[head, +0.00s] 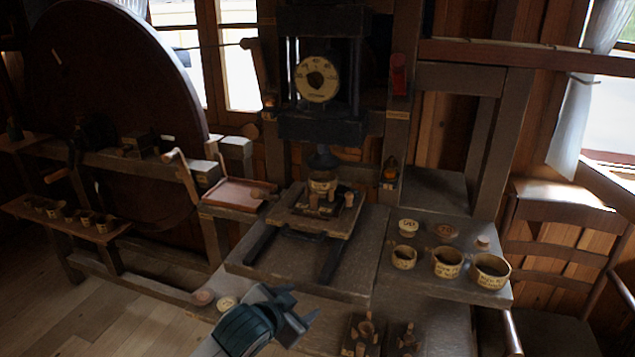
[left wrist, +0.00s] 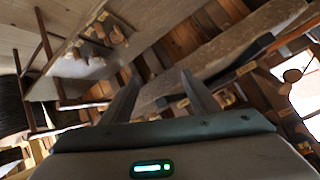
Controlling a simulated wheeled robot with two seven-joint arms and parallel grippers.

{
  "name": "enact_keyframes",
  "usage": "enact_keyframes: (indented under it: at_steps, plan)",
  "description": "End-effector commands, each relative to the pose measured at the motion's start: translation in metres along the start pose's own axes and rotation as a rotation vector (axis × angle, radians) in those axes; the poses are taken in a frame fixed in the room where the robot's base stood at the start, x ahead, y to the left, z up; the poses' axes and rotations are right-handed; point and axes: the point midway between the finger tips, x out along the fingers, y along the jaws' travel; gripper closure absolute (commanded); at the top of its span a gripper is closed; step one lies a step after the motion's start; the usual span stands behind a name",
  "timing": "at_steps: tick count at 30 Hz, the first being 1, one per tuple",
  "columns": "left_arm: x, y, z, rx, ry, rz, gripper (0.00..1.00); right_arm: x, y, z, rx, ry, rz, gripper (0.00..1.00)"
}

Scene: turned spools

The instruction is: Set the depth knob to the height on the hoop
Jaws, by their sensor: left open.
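The depth knob (head: 317,78) is a round pale dial with a dark centre, high on the dark press frame; its markings are too small to read. Several pale hoops with dark writing stand on the right bench: a small one (head: 404,257), a middle one (head: 447,262) and a large one (head: 490,271). Another hoop-like ring (head: 322,182) sits beneath the press ram. My left gripper (head: 302,304) is open and empty near the front bench edge, well below and apart from the knob. Its fingers also show in the left wrist view (left wrist: 161,80). My right gripper is not in view.
A wooden block with pegs (head: 315,208) stands on the press table. Small pale discs (head: 408,226) lie behind the hoops. Peg holders (head: 365,335) stand at the front. A large dark wheel (head: 115,70) and a crank handle (head: 185,175) are at left.

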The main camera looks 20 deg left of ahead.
Motion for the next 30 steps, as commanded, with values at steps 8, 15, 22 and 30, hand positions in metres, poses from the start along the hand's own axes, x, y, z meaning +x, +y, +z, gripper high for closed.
enact_keyframes:
  at_steps: [8, 15, 22, 30]
  plan:
    - [-0.009, -0.047, -0.073, 0.086, 0.102, -0.065, 0.45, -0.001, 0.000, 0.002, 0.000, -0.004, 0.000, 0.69]
    - [-0.036, -0.107, -0.163, 0.191, 0.216, -0.163, 0.45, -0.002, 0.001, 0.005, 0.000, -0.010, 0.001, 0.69]
    - [-0.082, -0.166, -0.245, 0.286, 0.315, -0.277, 0.45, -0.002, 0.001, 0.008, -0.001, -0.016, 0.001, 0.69]
    - [-0.142, -0.221, -0.314, 0.364, 0.394, -0.400, 0.45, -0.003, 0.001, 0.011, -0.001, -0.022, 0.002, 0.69]
